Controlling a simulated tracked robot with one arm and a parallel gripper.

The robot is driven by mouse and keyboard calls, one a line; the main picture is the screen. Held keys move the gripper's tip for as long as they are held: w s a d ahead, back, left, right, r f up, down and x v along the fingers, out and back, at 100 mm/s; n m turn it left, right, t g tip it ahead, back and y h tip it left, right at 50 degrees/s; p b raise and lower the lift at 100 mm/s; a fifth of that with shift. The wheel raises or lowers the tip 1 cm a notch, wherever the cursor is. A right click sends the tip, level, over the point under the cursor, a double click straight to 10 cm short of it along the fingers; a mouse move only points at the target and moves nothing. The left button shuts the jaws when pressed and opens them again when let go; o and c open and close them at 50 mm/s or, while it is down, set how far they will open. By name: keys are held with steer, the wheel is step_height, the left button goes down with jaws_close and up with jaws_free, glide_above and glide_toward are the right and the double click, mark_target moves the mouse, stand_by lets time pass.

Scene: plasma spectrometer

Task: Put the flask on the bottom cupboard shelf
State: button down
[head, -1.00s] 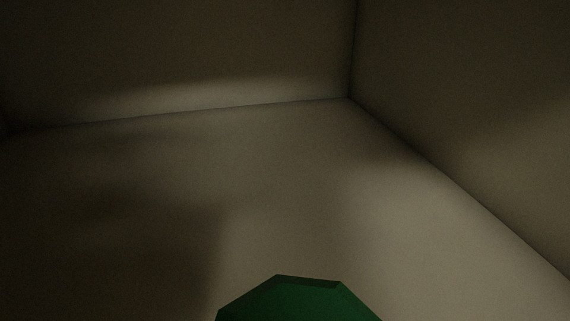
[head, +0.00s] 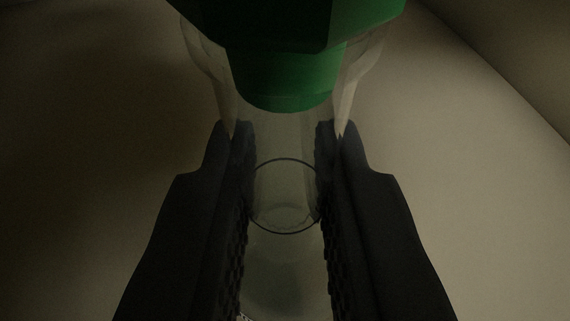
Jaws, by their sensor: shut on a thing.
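The flask (head: 285,195) is clear glass with a green stopper (head: 285,70) at its top. My gripper (head: 285,150) shows as two black ridged fingers, one on each side of the flask's neck, and is shut on it. The flask's lower body is only partly seen at the bottom of the view. Whether its base touches the surface below cannot be told. A pale, dim surface (head: 110,190), which looks like the inside floor of a cupboard, lies around and below the gripper.
A wall (head: 510,60) meets the pale surface along a slanting edge at the upper right. The bare surface on both sides of my gripper is free of other objects. The light is dim.

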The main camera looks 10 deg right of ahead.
steer(key=c, duration=1.3)
jaws_free()
steer(key=shift+c, duration=0.2)
steer(key=p+v, duration=0.2)
steer(key=v, duration=1)
steer(key=shift+s, duration=0.1)
